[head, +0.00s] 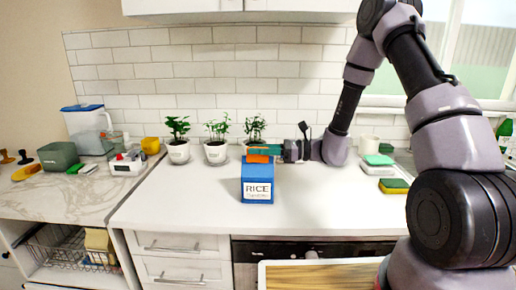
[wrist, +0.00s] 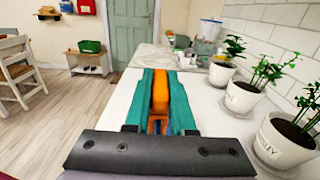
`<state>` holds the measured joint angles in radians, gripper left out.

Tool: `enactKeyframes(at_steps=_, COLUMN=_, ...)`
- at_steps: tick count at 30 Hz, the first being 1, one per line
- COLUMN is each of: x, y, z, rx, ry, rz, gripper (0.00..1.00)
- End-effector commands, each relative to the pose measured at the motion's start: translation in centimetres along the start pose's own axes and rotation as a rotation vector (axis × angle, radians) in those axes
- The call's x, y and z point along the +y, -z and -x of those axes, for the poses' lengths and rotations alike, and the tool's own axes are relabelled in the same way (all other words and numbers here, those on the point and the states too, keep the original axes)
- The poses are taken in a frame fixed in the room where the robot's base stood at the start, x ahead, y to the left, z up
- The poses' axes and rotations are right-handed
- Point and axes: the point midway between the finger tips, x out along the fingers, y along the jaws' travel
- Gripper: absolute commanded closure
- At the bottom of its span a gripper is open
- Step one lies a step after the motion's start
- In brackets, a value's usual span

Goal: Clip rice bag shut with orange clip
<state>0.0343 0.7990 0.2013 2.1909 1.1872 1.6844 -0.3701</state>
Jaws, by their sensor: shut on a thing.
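The blue rice bag (head: 257,184) stands upright on the white counter, its white "RICE" label facing my body camera. The orange clip (head: 258,158) is at the top of the bag; in the wrist view the clip (wrist: 160,92) lies lengthwise between the two teal fingers. My gripper (head: 265,149) reaches in from the right, level, and is shut on the clip. A little blue shows below the clip in the wrist view. Whether the clip's jaws grip the bag's top edge, I cannot tell.
Several potted plants (head: 215,152) stand behind the bag, close to my gripper. Sponges (head: 393,186) lie to the right. A white appliance (head: 128,162) and a green bin (head: 58,156) are on the left counter. The counter in front of the bag's sides is clear.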

Motion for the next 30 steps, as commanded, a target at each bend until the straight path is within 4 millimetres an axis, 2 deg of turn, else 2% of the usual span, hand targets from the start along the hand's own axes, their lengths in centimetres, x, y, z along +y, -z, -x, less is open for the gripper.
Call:
enactKeyframes(at_steps=2, x=0.0, y=0.2, z=0.0, rx=0.0, ry=0.0, rz=0.0, gripper=1.0)
enactKeyframes(at_steps=3, x=0.0, y=0.1, z=0.0, rx=0.0, ry=0.0, rz=0.0, gripper=0.62)
enactKeyframes(at_steps=5, x=0.0, y=0.1, z=0.0, rx=0.0, ry=0.0, rz=0.0, gripper=0.43)
enactKeyframes(at_steps=14, x=0.0, y=0.1, z=0.1, rx=0.0, ry=0.0, rz=0.0, gripper=0.43)
enactKeyframes(at_steps=17, x=-0.1, y=0.2, z=0.7, rx=0.0, ry=0.002, rz=0.0, gripper=0.43)
enactKeyframes(at_steps=20, x=-0.1, y=0.2, z=2.1, rx=0.001, ry=0.005, rz=0.001, gripper=0.43)
enactKeyframes(at_steps=30, x=-0.1, y=0.1, z=8.7, rx=0.0, ry=0.003, rz=0.001, gripper=0.43)
